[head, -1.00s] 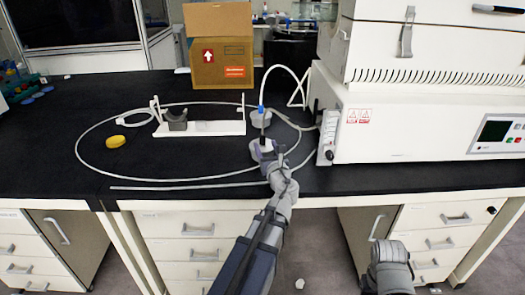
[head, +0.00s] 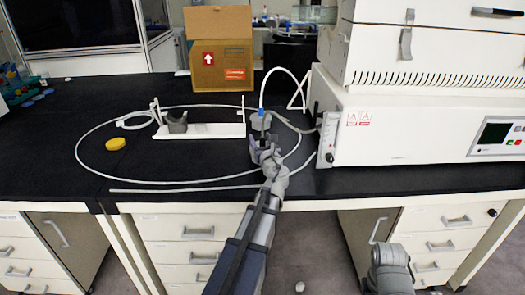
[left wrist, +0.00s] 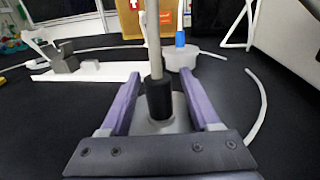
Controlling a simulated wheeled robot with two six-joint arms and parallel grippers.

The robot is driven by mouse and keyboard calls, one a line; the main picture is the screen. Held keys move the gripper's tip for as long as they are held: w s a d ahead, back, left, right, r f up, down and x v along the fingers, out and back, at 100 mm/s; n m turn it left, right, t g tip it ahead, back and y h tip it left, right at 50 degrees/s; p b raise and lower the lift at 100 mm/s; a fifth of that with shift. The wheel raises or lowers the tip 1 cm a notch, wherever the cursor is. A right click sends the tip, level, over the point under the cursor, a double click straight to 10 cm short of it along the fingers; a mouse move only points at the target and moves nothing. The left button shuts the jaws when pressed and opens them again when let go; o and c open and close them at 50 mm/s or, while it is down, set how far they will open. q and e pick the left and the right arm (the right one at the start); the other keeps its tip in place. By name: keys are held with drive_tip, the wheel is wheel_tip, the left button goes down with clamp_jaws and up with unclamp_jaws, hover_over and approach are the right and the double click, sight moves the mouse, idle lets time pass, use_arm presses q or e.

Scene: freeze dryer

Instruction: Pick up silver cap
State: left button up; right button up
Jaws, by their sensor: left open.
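A silver-grey round cap (left wrist: 160,120) with a black collar and an upright grey rod stands on the black bench in the left wrist view. My left gripper (left wrist: 160,80) is open, with one purple finger on each side of the collar and a gap on both sides. In the head view my left gripper (head: 264,147) is low over the bench and largely hides this piece. Behind it stands another grey round piece with a blue fitting (head: 261,120), also visible in the left wrist view (left wrist: 181,56). My right gripper is not in view.
A white stand (head: 200,131) with a dark grey holder is left of the gripper. A pale tube loops across the bench. A yellow disc (head: 115,144) lies farther left. The white freeze dryer (head: 425,130) blocks the right side, and a cardboard box (head: 220,50) stands behind.

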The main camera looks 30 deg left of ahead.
use_arm(q)
clamp_jaws()
idle(0.3)
idle(1.0)
